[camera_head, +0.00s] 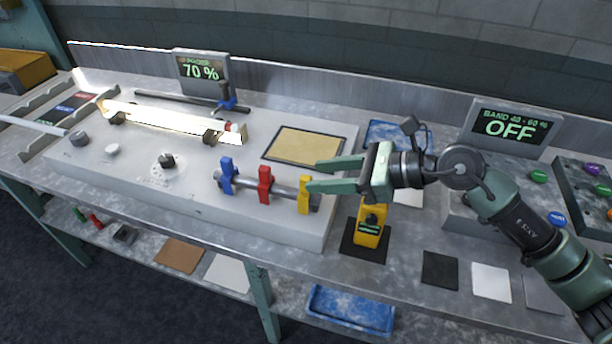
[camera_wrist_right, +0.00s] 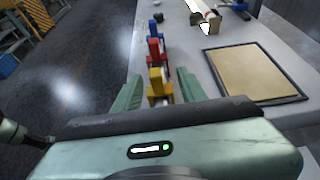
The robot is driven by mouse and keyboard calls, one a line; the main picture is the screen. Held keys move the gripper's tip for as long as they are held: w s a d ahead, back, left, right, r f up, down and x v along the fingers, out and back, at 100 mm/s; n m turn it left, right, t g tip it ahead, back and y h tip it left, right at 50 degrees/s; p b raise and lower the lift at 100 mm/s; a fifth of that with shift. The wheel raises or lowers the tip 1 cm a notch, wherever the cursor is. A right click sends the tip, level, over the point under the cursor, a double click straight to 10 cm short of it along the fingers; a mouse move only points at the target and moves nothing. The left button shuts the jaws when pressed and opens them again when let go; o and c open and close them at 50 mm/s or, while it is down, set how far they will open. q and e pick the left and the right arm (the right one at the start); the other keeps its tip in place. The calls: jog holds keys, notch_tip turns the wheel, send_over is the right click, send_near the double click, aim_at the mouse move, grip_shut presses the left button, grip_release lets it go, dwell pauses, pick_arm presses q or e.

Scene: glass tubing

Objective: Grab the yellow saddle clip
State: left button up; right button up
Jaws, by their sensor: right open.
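The yellow saddle clip (camera_head: 304,194) sits at the right end of a grey rod on the front of the pale raised panel. A red clip (camera_head: 265,184) and a blue clip (camera_head: 227,176) stand on the same rod to its left. My right gripper (camera_head: 312,176) is open, coming in from the right, with its fingertips close to the yellow clip. In the right wrist view the yellow clip (camera_wrist_right: 156,84) shows between the two open fingers (camera_wrist_right: 152,92), with the red clip (camera_wrist_right: 153,50) and blue clip (camera_wrist_right: 154,28) beyond. Contact cannot be told. My left gripper is not in view.
A tan framed pad (camera_head: 303,146) lies behind the rod. A yellow device (camera_head: 370,226) stands right of the clips, below my right arm. A display reading OFF (camera_head: 508,126) stands at the right.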

aim_at(300, 182)
jog(key=shift+a, duration=0.5)
jog(key=shift+a+f+p, duration=0.3)
jog(key=shift+a+p, duration=0.3)
jog(key=shift+a, duration=0.25)
jog(key=x, duration=0.1)
jog(key=p+x, duration=0.1)
jog(key=x, duration=0.1)
jog(key=shift+w+a+f+p, duration=0.15)
jog(key=shift+f+p, duration=0.15)
jog(key=shift+f, duration=0.15)
jog(key=shift+w+a+f, duration=0.1)
jog(key=shift+a+f, duration=0.1)
jog(key=shift+a, duration=0.05)
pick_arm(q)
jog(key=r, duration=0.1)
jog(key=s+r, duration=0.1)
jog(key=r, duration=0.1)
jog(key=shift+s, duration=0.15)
pick_arm(e)
grip_shut()
